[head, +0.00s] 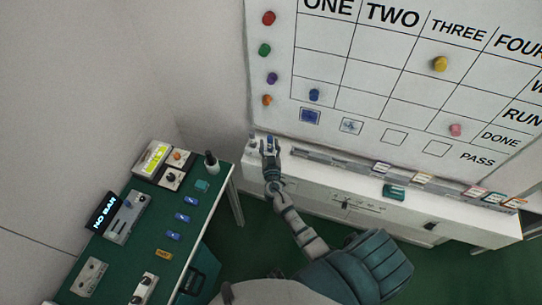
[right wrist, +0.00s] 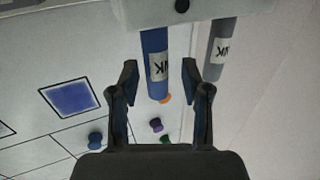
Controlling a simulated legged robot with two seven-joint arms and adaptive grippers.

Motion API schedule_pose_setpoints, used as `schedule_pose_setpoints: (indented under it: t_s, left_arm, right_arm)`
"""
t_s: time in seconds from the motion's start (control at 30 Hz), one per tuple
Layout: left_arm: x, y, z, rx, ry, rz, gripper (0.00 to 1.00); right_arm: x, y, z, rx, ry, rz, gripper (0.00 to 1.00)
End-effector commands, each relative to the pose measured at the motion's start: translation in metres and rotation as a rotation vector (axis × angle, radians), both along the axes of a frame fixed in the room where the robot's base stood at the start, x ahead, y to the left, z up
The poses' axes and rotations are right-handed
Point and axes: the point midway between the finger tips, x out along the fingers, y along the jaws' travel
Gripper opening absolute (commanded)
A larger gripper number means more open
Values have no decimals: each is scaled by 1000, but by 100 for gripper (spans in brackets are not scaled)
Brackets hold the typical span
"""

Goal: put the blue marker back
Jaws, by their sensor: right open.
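The blue marker (head: 270,141) stands at the left end of the ledge below the whiteboard. In the right wrist view the blue marker (right wrist: 155,62) has one end at a pale holder block (right wrist: 200,12) and carries a white label. My right gripper (head: 270,160) is at the marker. In the right wrist view its open fingers (right wrist: 160,90) are on either side of the marker, with gaps visible on both sides. A grey marker (right wrist: 219,50) stands beside it at the same block. My left gripper is not in view.
The whiteboard (head: 349,84) has a grid, coloured magnets and a blue square (head: 311,116). A long tray (head: 340,164) on the ledge holds cards to the right.

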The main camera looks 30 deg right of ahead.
Motion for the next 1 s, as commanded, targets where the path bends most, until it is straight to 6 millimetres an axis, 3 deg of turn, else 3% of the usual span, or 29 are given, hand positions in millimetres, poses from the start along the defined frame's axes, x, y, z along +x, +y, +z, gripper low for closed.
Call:
schedule_pose_setpoints:
  t_s: [0.2,0.4,0.8,0.9,0.97,1.0]
  left_arm:
    - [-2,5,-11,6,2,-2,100]
    - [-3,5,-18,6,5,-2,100]
    - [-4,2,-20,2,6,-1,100]
    - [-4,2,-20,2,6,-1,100]
    - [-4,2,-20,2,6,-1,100]
    - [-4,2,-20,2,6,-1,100]
  right_arm:
    - [-46,21,-4,5,1,-1,47]
    - [-77,35,-3,3,2,-1,47]
    - [-88,43,-1,2,4,0,47]
    - [-89,46,-24,3,62,16,47]
    - [-92,52,-58,4,145,41,47]
    - [-97,58,-88,8,218,66,47]
